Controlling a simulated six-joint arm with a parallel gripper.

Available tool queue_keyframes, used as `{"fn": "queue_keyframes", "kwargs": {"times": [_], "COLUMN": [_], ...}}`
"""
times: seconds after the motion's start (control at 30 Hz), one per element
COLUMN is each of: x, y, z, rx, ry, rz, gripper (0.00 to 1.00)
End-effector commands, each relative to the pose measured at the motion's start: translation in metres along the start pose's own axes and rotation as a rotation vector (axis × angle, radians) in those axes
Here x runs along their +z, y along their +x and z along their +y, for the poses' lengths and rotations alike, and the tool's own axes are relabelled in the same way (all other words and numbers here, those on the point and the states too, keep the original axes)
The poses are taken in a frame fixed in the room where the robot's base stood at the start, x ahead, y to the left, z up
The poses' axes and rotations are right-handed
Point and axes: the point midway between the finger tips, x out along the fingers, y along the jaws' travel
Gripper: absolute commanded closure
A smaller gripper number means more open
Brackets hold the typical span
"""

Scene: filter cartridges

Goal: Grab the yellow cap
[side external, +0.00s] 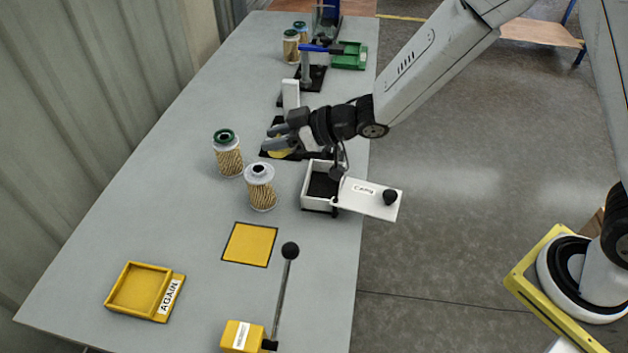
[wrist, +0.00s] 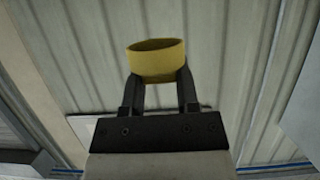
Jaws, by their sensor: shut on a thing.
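The yellow cap (wrist: 157,62) is a short open ring in the wrist view, held between the two dark fingers of my gripper (wrist: 158,85). In the side external view my gripper (side external: 272,137) is above the table, and a part of the yellow cap (side external: 280,147) shows just below its fingers. The fingers partly hide the cap there. A filter cartridge with a green top (side external: 228,153) and one with a white top and dark hole (side external: 260,187) stand upright to the left and below.
A white box with a sliding lid labelled "Casing" (side external: 370,197) lies right of the cartridges. A yellow square (side external: 250,244), a yellow "AGAIN" tray (side external: 139,289) and a lever (side external: 285,290) are nearer. More cartridges (side external: 291,46) and a green fixture (side external: 350,55) stand far back.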

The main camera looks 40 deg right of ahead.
Motion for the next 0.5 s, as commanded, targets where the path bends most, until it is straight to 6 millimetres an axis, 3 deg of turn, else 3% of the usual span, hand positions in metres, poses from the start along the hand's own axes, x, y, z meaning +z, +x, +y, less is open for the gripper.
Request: {"fn": "queue_keyframes", "kwargs": {"times": [0.2, 0.5], "x": [-0.003, -0.004], "y": [-0.036, -0.068], "z": [-0.014, -0.028], "rx": [0.001, 0.0], "ry": [-0.001, -0.001], "rz": [0.001, 0.001], "gripper": [1.0, 1.0]}}
